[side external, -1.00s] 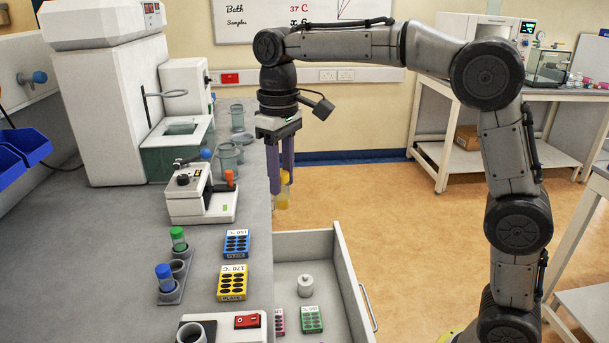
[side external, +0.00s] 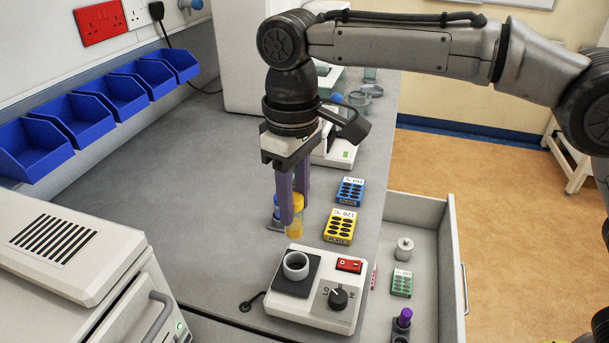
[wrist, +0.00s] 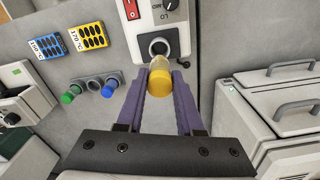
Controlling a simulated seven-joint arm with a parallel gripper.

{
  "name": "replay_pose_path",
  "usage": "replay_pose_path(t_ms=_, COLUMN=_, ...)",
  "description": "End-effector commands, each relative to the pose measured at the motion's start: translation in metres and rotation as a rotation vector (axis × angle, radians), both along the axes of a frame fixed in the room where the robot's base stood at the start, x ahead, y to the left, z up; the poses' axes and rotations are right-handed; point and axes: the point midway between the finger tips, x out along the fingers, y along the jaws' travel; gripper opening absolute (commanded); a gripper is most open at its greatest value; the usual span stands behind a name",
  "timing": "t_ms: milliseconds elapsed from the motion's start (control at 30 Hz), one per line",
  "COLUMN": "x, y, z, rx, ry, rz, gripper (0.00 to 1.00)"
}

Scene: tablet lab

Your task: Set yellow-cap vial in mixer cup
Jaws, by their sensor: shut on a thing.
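My gripper (side external: 291,207) has purple fingers and is shut on the yellow-cap vial (side external: 295,226), which hangs upright with yellow contents below its cap. In the side view the vial is above the bench, just behind the mixer cup (side external: 296,264). The cup is a grey ring on a black pad on the white mixer (side external: 318,312), and its opening looks empty. The wrist view shows the vial's yellow cap (wrist: 161,82) between the fingers, with the mixer cup (wrist: 159,47) just beyond it.
The mixer has a red switch (side external: 349,265) and a black knob (side external: 338,298). A yellow plate (side external: 340,227) and a blue plate (side external: 350,191) lie behind it. The wrist view shows green-cap (wrist: 70,94) and blue-cap (wrist: 109,88) vials in a rack. An open drawer (side external: 451,270) is at right.

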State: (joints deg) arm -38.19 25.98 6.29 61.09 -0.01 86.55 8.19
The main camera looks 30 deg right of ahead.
Motion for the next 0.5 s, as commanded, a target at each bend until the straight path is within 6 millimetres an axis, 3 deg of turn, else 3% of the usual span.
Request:
replay_pose_path(t_ms=100, x=0.0, y=-0.001, z=-0.015, rx=-0.001, ry=0.003, rz=0.0, gripper=0.0)
replay_pose_path(t_ms=500, x=0.0, y=-0.001, z=-0.041, rx=-0.001, ry=0.003, rz=-0.001, gripper=0.0)
